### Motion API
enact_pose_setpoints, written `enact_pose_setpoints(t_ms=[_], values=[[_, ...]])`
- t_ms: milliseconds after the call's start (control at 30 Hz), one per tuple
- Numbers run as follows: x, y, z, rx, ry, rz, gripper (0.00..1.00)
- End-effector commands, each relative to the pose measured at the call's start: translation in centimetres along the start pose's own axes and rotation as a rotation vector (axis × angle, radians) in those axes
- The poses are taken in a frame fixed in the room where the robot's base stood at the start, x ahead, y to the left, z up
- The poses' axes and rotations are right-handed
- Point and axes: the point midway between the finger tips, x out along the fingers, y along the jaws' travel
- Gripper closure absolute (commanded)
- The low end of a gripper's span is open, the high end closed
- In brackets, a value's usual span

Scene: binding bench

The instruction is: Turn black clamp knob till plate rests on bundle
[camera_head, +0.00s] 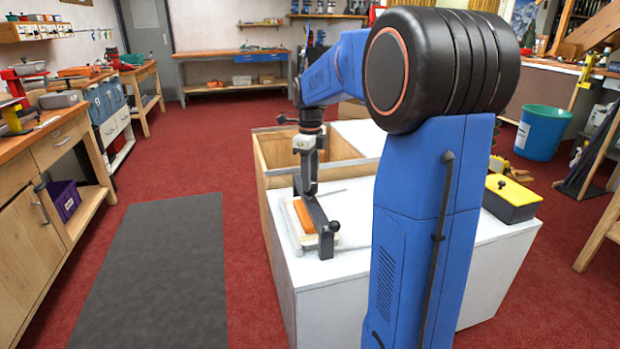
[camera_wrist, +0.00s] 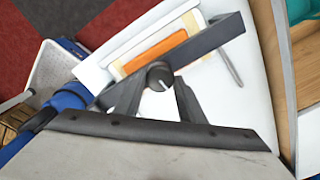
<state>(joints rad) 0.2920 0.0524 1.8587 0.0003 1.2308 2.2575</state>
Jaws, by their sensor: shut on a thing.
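The black clamp knob (camera_wrist: 160,75) shows in the wrist view between the fingertips of my gripper (camera_wrist: 161,80), which is shut on it. A dark grey crossbar (camera_wrist: 212,36) runs slantwise past the knob; it also shows in the head view (camera_head: 319,212). Beneath it lies a flat orange slab (camera_wrist: 148,54) with pale layers along its edges; in the head view the slab (camera_head: 303,216) sits on the white bench top (camera_head: 345,262). My gripper (camera_head: 307,190) points down over the crossbar. I cannot tell whether the slab is the plate, or whether plate and bundle touch.
A thin grey rod (camera_wrist: 228,66) stands out beside the crossbar. An open wooden bin (camera_head: 262,160) adjoins the bench top behind. A black box with a yellow lid (camera_head: 512,190) is at right. A dark mat (camera_head: 165,265) lies on the floor at left.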

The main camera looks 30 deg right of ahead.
Motion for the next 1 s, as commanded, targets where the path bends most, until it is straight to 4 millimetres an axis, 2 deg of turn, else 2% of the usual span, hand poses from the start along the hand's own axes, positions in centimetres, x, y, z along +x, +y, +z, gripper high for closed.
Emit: enact_pose_setpoints(t_ms=[33, 67, 100, 133, 433, 567, 767, 1000], values=[[-0.2, -0.1, 0.0, 0.0, -0.003, -0.005, 0.87], [-0.2, -0.1, 0.1, 0.0, -0.003, -0.005, 0.59], [-0.2, -0.1, 0.0, 0.0, -0.003, -0.005, 0.5], [-0.2, -0.1, 0.0, 0.0, -0.003, -0.005, 0.44], [-0.2, -0.1, 0.0, -0.001, -0.001, -0.002, 0.44], [-0.9, -0.1, 0.0, -0.001, -0.002, -0.003, 0.44], [-4.1, -0.1, 0.1, -0.001, -0.003, -0.004, 0.44], [-8.9, -0.1, 0.0, 0.0, -0.003, -0.004, 0.44]])
